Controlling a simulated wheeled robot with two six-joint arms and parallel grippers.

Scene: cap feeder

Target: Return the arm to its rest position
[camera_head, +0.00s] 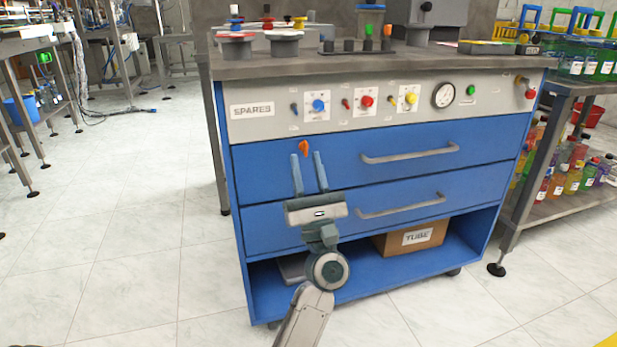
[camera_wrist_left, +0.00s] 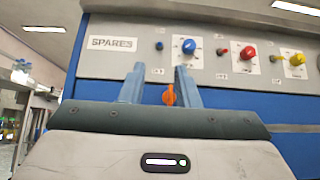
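My left gripper (camera_head: 307,156) is in front of the blue drawers of the cabinet, pointing up and toward it. Its two fingers stand apart with nothing visibly clamped between them. A small orange piece (camera_head: 303,147) shows just past the fingertips, against the upper drawer front. In the left wrist view the orange piece (camera_wrist_left: 169,96) appears in the gap between the open fingers (camera_wrist_left: 158,80), clear of both. Whether it is fixed to the drawer cannot be told. My right gripper is not in view.
The blue cabinet (camera_head: 270,170) has a grey panel with knobs, a gauge (camera_head: 443,95) and a SPARES label (camera_head: 252,110). Drawer handles (camera_head: 410,153) stick out on the right. A cardboard box (camera_head: 412,239) sits on the lower shelf.

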